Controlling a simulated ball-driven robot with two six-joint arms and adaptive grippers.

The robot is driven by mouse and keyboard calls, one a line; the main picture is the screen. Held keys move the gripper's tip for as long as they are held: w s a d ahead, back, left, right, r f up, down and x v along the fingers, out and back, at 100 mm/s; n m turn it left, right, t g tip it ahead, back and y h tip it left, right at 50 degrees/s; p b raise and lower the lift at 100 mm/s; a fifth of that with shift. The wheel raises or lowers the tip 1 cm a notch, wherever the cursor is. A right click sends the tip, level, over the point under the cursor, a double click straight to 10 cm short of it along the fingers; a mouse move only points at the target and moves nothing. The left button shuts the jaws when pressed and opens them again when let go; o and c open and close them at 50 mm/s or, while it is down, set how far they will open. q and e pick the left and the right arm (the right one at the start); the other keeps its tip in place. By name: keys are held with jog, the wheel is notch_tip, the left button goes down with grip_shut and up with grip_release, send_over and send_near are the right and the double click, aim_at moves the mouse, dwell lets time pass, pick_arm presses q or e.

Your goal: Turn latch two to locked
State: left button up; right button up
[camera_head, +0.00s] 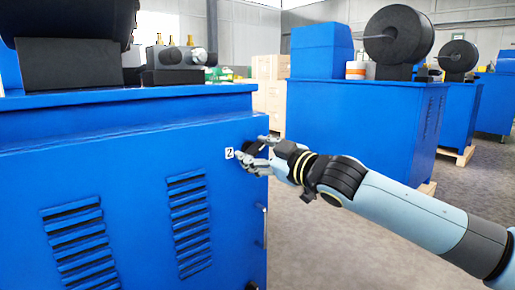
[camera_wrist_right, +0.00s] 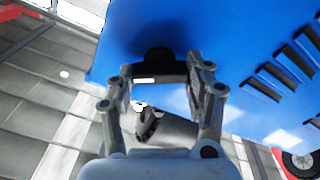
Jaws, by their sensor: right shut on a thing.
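Latch two is a small black knob (camera_head: 254,147) on the side of the nearest blue machine (camera_head: 130,150), close to its right edge. A white label with a 2 (camera_head: 229,153) is just left of it. My right gripper (camera_head: 252,150) reaches it from the right and is shut on it, its fingers partly hiding it. In the right wrist view the latch shows as a dark rounded shape (camera_wrist_right: 158,54) at the tips of my right gripper (camera_wrist_right: 163,70), against the blue panel. I cannot tell the latch's exact turn angle. My left gripper is out of view.
Louvred vents (camera_head: 189,220) are cut in the panel left of the latch. A metal handle (camera_head: 264,227) is on the machine's right edge. More blue machines with black reels (camera_head: 399,35) stand behind. Grey floor (camera_head: 320,245) is clear to the right.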

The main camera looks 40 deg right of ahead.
jog(key=n, duration=0.7)
jog(key=shift+f, duration=0.15)
jog(key=n+b, duration=0.1)
jog(key=n, duration=0.1)
jog(key=shift+f+n, duration=0.1)
jog(key=shift+n, duration=0.2)
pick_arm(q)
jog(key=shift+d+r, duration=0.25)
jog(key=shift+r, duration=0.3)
pick_arm(e)
jog(key=shift+n, duration=1)
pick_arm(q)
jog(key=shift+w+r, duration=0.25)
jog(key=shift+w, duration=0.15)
pick_arm(e)
jog(key=o, duration=1.2)
jog(key=shift+a, duration=0.1)
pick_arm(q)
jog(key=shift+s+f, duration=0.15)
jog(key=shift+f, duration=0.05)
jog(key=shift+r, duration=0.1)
